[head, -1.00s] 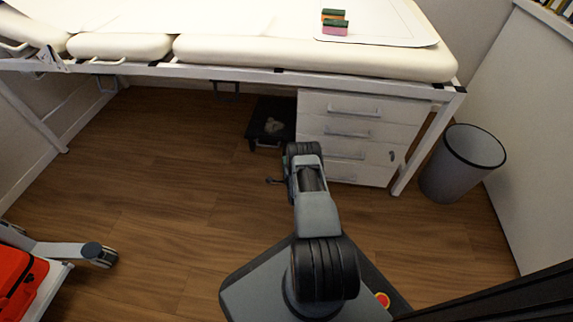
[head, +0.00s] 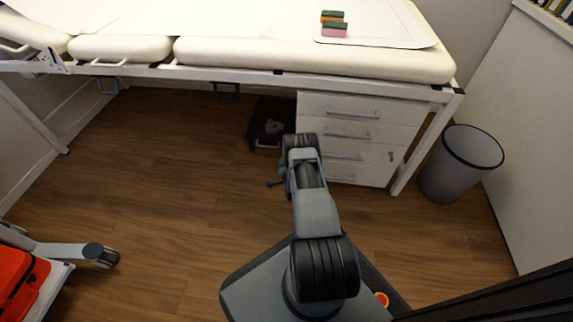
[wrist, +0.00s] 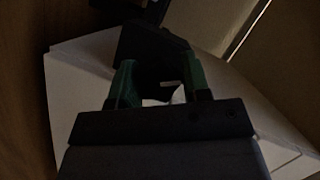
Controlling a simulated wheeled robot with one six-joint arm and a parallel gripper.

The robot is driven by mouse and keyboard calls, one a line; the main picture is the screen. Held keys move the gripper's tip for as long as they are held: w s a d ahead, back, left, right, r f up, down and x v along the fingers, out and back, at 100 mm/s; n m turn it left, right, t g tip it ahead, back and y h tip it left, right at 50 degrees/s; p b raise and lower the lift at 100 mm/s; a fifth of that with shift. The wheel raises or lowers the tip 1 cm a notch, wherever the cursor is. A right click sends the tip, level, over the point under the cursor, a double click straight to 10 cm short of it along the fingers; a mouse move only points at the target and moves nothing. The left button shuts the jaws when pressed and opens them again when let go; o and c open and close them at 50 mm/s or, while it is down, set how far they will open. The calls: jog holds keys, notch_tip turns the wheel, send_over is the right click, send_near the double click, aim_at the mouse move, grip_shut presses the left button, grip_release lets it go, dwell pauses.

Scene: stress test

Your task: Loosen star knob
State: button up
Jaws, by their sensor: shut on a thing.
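My gripper (wrist: 155,74) shows in the dim wrist view with its two green fingers closed about a dark, blocky thing (wrist: 150,42) at their tips. The thing is too dark to tell whether it is the star knob. A small pale patch shows between the fingers. In the head view my arm reaches forward to the front of the white drawer cabinet, and the arm's own end hides the fingers. I cannot make out a star knob clearly in the head view.
The white drawer cabinet (head: 352,128) stands under the padded couch (head: 310,60). A black step or box (head: 258,115) with a small pale thing on it is left of it. A grey bin (head: 462,165) stands at right.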

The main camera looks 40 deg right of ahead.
jog(key=n, duration=0.1)
jog(key=n+g, duration=0.2)
jog(key=n, duration=0.1)
jog(key=shift+a+f+h, duration=0.1)
jog(key=shift+a+h, duration=0.15)
jog(key=shift+h, duration=0.15)
jog(key=n+g+h+b, duration=0.1)
jog(key=n+g, duration=0.1)
jog(key=n, duration=0.2)
jog(key=shift+f+h, duration=0.1)
jog(key=shift+h, duration=0.3)
jog(key=shift+g, duration=0.3)
jog(key=o, duration=0.9)
jog(key=shift+d, duration=0.2)
jog(key=shift+d, duration=0.15)
jog(key=shift+r, duration=0.2)
